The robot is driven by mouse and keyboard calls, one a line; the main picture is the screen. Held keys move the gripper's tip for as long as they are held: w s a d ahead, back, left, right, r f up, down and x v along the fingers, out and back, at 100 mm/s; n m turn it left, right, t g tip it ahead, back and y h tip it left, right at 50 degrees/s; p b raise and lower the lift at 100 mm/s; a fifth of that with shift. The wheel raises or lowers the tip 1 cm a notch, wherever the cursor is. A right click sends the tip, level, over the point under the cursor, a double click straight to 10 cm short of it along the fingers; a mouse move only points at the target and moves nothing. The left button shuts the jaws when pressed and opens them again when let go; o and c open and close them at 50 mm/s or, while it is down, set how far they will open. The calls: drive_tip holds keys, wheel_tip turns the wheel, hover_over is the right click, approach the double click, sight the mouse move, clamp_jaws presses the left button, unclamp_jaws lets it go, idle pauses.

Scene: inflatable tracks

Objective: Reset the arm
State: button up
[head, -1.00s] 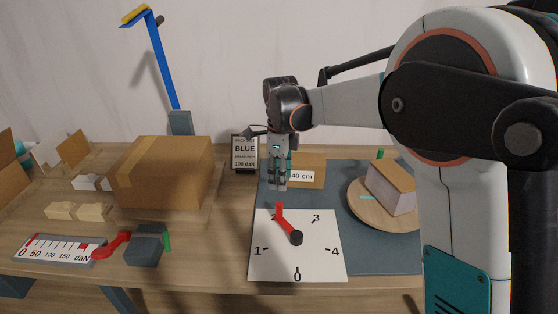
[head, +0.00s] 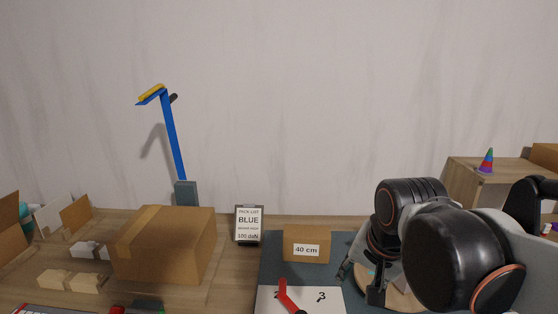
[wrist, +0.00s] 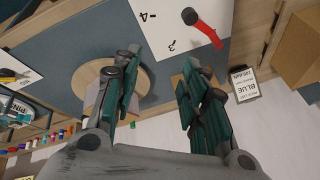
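My arm is drawn in at the right of the head view, its dark rounded links in front of the table. My gripper (head: 362,286) hangs low there, partly hidden by my own arm links, above the grey-blue mat. In the wrist view my gripper (wrist: 157,75) has its two green-and-grey fingers spread apart with nothing between them. The wooden round board (wrist: 142,78) is partly behind the left finger. The white dial sheet (wrist: 170,25) with its red pointer (wrist: 208,33) lies beyond the fingertips.
A large cardboard box (head: 165,245) and a blue post (head: 173,140) stand at the left. A wooden box bearing a coloured cone (head: 487,161) is at the far right.

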drive_tip(key=s+d+f+n+t, duration=0.2)
drive_tip(key=s+d+f+n, duration=0.2)
drive_tip(key=s, duration=0.5)
drive_tip(key=n, duration=0.2)
drive_tip(key=shift+s+n+h, duration=0.2)
drive_tip(key=shift+n+h, duration=0.1)
drive_tip(key=shift+n, duration=0.1)
drive_tip(key=shift+c, duration=0.4)
